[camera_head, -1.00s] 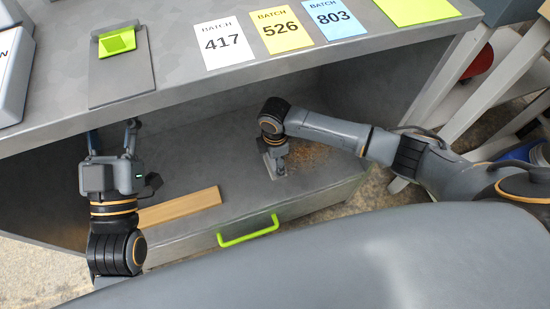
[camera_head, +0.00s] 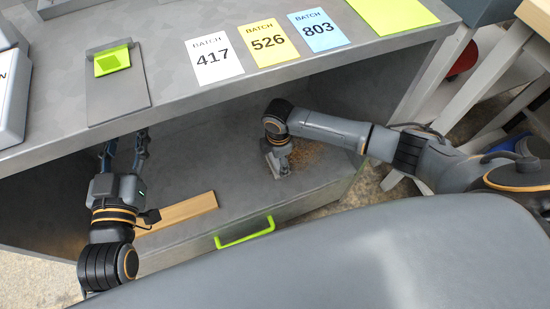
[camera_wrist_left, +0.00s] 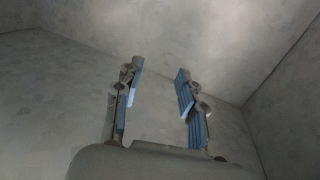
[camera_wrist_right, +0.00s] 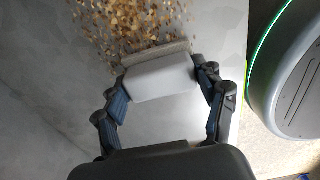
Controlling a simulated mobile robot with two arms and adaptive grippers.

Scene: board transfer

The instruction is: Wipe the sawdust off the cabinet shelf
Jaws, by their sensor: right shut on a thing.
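The sawdust (camera_head: 308,156) lies in a loose tan patch on the grey cabinet shelf (camera_head: 235,165), near its right end. My right gripper (camera_head: 279,164) points down at the shelf just left of the patch. In the right wrist view it is shut on a pale grey block-like wiper (camera_wrist_right: 160,80), whose far edge meets the sawdust flakes (camera_wrist_right: 130,25). My left gripper (camera_head: 124,148) reaches into the left part of the cabinet. In the left wrist view its fingers (camera_wrist_left: 158,98) stand apart with nothing between them.
A wooden strip (camera_head: 178,213) lies at the shelf's front left, close to my left arm. A green handle (camera_head: 245,233) sticks out from the front below the shelf. The worktop (camera_head: 165,85) with batch cards overhangs the cabinet. White legs (camera_head: 440,80) stand at right.

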